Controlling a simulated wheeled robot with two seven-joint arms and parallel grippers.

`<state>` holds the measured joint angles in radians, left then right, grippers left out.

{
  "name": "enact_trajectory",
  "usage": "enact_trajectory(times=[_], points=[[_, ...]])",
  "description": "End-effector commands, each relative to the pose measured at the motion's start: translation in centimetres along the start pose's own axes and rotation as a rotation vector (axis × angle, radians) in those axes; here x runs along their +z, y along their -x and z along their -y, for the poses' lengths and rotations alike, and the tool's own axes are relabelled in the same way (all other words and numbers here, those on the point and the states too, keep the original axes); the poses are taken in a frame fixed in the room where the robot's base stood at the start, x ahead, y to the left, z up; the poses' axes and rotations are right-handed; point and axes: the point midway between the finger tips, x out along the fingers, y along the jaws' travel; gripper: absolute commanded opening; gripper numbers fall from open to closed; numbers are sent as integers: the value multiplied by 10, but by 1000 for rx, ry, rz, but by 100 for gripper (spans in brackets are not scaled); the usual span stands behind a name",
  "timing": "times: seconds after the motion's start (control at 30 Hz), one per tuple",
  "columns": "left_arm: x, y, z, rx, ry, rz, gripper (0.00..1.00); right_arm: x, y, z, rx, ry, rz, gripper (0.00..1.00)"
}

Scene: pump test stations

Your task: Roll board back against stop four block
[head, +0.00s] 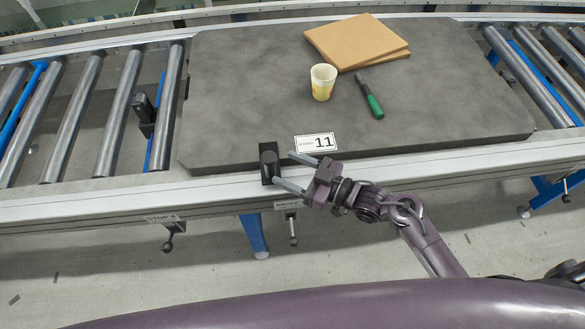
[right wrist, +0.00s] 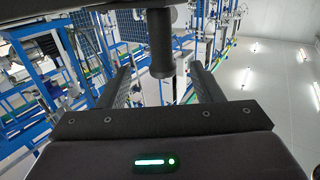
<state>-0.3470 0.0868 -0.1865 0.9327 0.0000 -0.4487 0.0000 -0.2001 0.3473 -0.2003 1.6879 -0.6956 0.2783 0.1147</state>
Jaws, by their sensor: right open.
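The grey board (head: 240,90) lies flat on the roller conveyor. A black upright grip post (head: 268,163) stands at its front edge, left of a label reading 11. My right gripper (head: 283,167) is open, its fingers pointing left at the post, one toward the far side and one toward the near side. In the right wrist view a black cylinder (right wrist: 160,45) shows between the spread fingers (right wrist: 163,85); contact cannot be told. A black stop block (head: 145,110) stands between rollers left of the board, with a gap to it. My left gripper is not in view.
A cardboard piece (head: 355,40), a paper cup (head: 322,82) and a green-handled screwdriver (head: 370,98) are on the board. Bare rollers (head: 75,115) lie left and right of it. Levers under STOP (head: 162,218) and BRAKE labels hang below the front rail (head: 215,190).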

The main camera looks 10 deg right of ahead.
Motion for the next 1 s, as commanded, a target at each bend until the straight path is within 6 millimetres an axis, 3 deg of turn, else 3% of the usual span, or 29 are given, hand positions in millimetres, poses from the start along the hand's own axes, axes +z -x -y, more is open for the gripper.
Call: enact_trajectory(times=[0.17,0.6,1.0], points=[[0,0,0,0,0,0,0,-3,-9,1,-18,-10,-34,59],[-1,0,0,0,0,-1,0,-4,-70,2,-16,-10,-31,59],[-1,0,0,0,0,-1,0,-4,-77,2,-16,-9,-29,59]])
